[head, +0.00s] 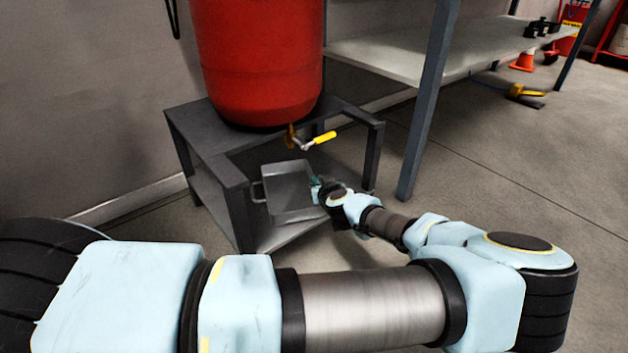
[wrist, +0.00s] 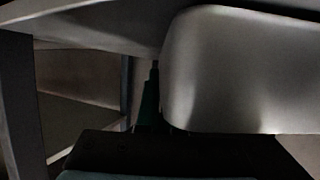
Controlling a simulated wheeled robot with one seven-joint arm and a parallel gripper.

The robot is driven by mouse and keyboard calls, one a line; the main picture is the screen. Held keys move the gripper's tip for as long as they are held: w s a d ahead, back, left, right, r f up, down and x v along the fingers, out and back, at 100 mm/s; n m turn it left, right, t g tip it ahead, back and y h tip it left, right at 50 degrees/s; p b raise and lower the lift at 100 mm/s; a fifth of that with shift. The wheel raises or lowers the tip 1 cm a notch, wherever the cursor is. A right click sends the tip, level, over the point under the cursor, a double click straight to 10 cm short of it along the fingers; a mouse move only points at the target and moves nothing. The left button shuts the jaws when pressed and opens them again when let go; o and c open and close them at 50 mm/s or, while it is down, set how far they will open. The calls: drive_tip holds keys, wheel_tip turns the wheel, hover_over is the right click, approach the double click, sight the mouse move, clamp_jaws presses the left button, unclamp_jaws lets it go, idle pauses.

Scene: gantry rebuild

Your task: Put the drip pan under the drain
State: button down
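The drip pan (head: 288,186) is a shallow grey metal tray with a loop handle on its left side. In the head view it is inside the open lower part of the stand, below the drain (head: 306,144), a brass valve with a yellow lever under the red tank (head: 258,60). I cannot tell whether it is exactly under the outlet. My gripper (head: 317,188) is at the pan's right side. In the wrist view the pan's pale wall (wrist: 235,65) fills the right, close against one dark green finger (wrist: 151,100). The other finger is hidden, so its grip is unclear.
The dark grey stand (head: 210,132) has legs and a top rail around the pan, and a lower shelf (head: 278,236). A workbench post (head: 427,105) rises to the right. A wall is behind on the left. Open floor lies to the right.

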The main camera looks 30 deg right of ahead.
drive_tip(key=shift+f, duration=0.15)
drive_tip(key=c, duration=1.1)
unclamp_jaws()
drive_tip(key=shift+o, duration=0.2)
